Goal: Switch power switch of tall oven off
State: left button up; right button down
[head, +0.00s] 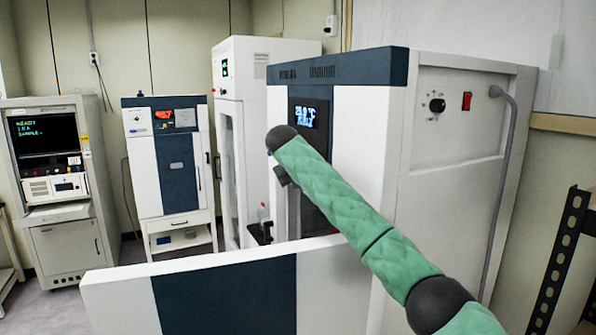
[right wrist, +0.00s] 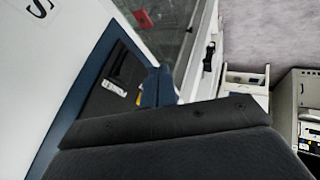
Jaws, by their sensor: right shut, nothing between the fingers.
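The tall white and navy cabinet (head: 430,200), which appears to be the tall oven, stands right of centre in the head view. Its front display (head: 308,117) is lit and shows a temperature. A red rocker switch (head: 467,101) sits high on its right side wall; its position is too small to tell. My green-sleeved right arm crosses in front of the oven from the lower right, apart from the switch. My right gripper (right wrist: 175,130) shows as a dark body low in the right wrist view, shut and empty. The head view does not show its fingertips clearly. My left gripper is not in view.
A black knob (head: 437,105) sits left of the switch, and a grey cable conduit (head: 510,130) right of it. A white and navy panel (head: 110,300) spans the lower front. A black perforated rack (head: 560,255) stands at right. Other lab machines line the back left.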

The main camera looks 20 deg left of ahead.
jog(key=w+d+p, duration=0.2)
jog(key=shift+w+d+r, duration=0.3)
jog(key=shift+w, duration=0.05)
